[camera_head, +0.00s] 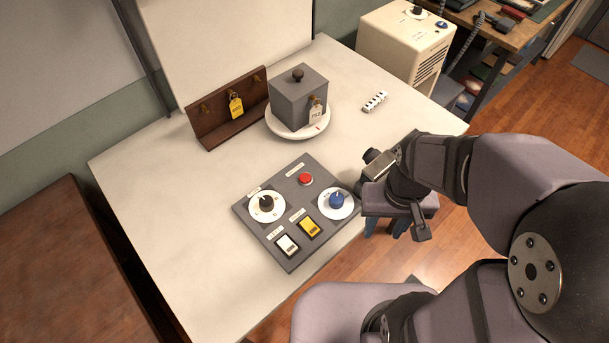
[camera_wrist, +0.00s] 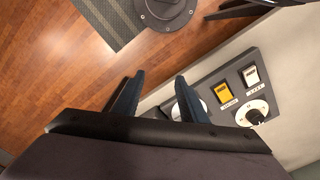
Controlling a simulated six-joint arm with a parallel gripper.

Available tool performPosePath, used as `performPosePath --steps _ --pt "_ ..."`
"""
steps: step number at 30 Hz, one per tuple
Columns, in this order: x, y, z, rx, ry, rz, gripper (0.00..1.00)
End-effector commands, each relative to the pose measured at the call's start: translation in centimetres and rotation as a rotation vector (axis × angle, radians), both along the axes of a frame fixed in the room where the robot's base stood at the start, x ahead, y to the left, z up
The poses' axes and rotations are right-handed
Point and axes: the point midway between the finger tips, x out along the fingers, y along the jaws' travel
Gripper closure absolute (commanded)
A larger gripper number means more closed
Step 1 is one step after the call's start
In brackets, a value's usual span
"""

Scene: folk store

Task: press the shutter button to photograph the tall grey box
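The tall grey box (camera_head: 291,102) has a dark knob on its lid and a white tag on its side. It stands on a white round plate (camera_head: 279,131) towards the back of the table. A red push button (camera_head: 305,180) sits on the dark grey control panel (camera_head: 288,181) in front of it. The panel labels are too small to read. My gripper (camera_head: 386,231) is just right of the panel, by the table's front edge, pointing down. In the wrist view my gripper (camera_wrist: 159,76) has its two fingers apart with nothing between them. The red button does not show there.
The panel also bears a black-knobbed dial (camera_head: 267,204), a blue-knobbed dial (camera_head: 337,201), a white switch (camera_head: 287,245) and a yellow switch (camera_head: 310,227). A wooden rack (camera_head: 215,125) with a yellow tag stands back left. A small white strip (camera_head: 375,101) lies right of the plate.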

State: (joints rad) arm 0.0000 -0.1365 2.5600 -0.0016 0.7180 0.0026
Motion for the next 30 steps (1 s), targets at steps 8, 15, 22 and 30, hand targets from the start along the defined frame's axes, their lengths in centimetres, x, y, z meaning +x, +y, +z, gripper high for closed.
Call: performPosePath --steps 8,15,22,30 --pt "0.00 0.00 0.00 0.000 0.000 0.000 1.00" --pt "0.00 0.00 0.00 0.000 0.000 0.000 1.00" --pt "0.00 0.00 0.00 0.000 0.000 0.000 1.00" --pt "0.00 0.00 0.00 0.000 0.000 0.000 1.00"
